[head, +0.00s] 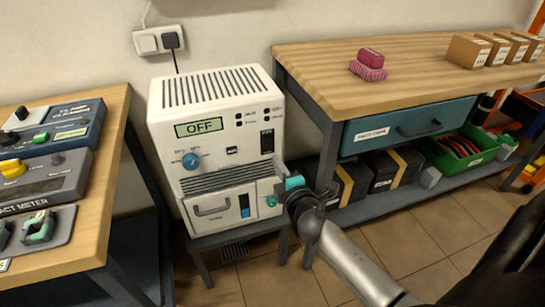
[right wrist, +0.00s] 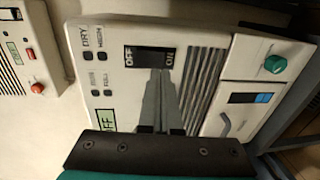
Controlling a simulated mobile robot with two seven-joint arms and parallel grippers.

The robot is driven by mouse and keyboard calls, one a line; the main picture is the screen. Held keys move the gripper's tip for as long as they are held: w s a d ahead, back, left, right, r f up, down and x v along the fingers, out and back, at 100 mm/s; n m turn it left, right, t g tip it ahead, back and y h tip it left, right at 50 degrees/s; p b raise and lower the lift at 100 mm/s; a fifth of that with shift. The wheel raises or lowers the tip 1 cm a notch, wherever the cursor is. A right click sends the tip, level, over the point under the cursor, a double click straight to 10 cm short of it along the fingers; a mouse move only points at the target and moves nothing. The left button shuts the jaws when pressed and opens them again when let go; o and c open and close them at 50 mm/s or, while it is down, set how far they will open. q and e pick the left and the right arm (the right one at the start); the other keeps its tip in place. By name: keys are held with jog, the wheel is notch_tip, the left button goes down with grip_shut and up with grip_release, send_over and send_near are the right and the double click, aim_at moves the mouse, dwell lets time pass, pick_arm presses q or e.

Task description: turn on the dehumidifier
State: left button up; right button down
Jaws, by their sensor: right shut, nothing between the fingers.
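The white dehumidifier (head: 215,100) stands on a low dark stand, and its display (head: 199,126) reads OFF. A black rocker switch (head: 267,141) is on the right of its front; the right wrist view shows this switch (right wrist: 148,54) marked OFF and ON. A blue knob (head: 191,160) is on the left of the front. My right gripper (head: 279,166) is shut and empty, just in front of the panel below the switch. In the right wrist view its fingertips (right wrist: 162,76) overlap the switch's lower edge; I cannot tell if they touch. My left gripper is not in view.
A bench (head: 118,185) with meters stands at left. A workbench (head: 320,62) with a pink brush and boxes is at right, its shelf holding dark cases and a green bin (head: 462,150). A wall socket (head: 158,41) is behind. Tiled floor is free in front.

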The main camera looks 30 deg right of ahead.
aim_at(269, 150)
jog(key=b+x, duration=0.1)
jog(key=x, duration=0.2)
jog(key=shift+w+f, duration=0.1)
jog(key=shift+w, duration=0.15)
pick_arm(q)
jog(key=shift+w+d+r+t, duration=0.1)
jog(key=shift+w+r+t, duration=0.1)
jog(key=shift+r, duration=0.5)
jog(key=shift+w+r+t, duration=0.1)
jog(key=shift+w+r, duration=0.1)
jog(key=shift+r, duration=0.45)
pick_arm(e)
jog(key=shift+w+d, duration=0.2)
jog(key=shift+w, duration=0.35)
jog(key=shift+w+f, duration=0.1)
jog(key=shift+w, duration=0.05)
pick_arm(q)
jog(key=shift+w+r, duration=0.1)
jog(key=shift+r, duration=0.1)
pick_arm(e)
jog(key=shift+f, duration=0.1)
